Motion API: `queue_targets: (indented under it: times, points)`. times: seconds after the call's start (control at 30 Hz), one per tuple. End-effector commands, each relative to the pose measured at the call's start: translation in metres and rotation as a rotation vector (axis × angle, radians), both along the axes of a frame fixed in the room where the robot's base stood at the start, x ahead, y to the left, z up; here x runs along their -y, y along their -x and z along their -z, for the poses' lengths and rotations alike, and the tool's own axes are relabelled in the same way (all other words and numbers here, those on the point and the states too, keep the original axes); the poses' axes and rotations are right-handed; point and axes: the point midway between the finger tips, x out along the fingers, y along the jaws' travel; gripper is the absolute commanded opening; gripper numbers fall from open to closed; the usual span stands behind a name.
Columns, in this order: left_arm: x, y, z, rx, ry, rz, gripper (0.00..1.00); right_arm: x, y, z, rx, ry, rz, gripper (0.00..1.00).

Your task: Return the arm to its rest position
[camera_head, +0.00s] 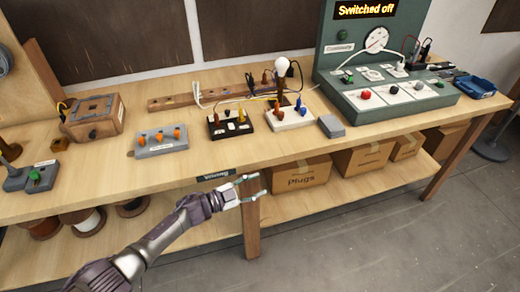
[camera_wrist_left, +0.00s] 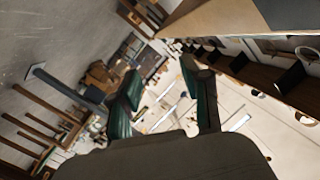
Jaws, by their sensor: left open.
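My left gripper (camera_head: 250,188) is open and empty in front of the workbench's front edge, below the level of the top. Its arm comes in from the lower left in the head view. In the left wrist view its two green-padded fingers (camera_wrist_left: 165,105) are spread apart with nothing between them. My right gripper is not in view. The workbench (camera_head: 110,205) runs across the head view.
On the bench are a grey block with orange knobs (camera_head: 161,140), a wooden box (camera_head: 93,117), a small lamp with a white bulb (camera_head: 281,68) and a green test console (camera_head: 400,100) reading "Switched off". Cardboard boxes (camera_head: 302,176) and spools (camera_head: 85,222) sit on the lower shelf. Floor in front is clear.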

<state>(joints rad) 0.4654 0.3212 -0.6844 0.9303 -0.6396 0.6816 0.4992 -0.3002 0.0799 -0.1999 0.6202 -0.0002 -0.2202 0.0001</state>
Motion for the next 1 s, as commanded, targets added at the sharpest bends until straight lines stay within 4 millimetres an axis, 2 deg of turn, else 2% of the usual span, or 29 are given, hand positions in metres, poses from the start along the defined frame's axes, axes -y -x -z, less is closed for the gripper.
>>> queue_targets:
  times: [0.13,0.23,0.27,0.37,0.47,0.5,0.57,0.6,0.67,0.7,0.77,0.87,1.0]
  points:
    - [-0.001,0.001,0.002,-0.003,0.000,-0.004,0.47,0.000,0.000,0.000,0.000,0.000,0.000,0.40]
    - [-0.008,0.004,0.021,-0.042,0.005,-0.060,0.47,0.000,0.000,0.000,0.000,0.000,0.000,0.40]
    - [-0.012,0.007,0.031,-0.064,0.008,-0.091,0.47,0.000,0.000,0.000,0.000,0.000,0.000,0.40]
    - [-0.034,0.023,0.081,-0.169,0.006,-0.236,0.47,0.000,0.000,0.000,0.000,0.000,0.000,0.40]
    - [-0.062,0.055,0.143,-0.308,-0.017,-0.402,0.47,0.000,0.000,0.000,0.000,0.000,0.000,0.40]
    - [-0.073,0.071,0.167,-0.367,-0.030,-0.464,0.47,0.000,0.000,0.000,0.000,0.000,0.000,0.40]
    - [-0.089,0.097,0.201,-0.453,-0.054,-0.547,0.47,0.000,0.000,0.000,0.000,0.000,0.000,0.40]
    - [-0.098,0.117,0.223,-0.511,-0.072,-0.597,0.47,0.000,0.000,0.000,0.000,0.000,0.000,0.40]
    - [-0.111,0.150,0.253,-0.599,-0.101,-0.668,0.47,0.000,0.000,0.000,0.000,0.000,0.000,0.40]
    - [-0.119,0.173,0.272,-0.658,-0.124,-0.709,0.47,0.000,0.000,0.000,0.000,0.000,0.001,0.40]
    - [-0.130,0.210,0.298,-0.746,-0.156,-0.768,0.47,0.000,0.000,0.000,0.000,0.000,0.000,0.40]
    - [-0.144,0.276,0.336,-0.894,-0.214,-0.853,0.47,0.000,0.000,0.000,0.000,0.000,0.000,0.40]
    - [-0.158,0.373,0.374,-1.102,-0.295,-0.944,0.47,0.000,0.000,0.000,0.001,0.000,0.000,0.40]
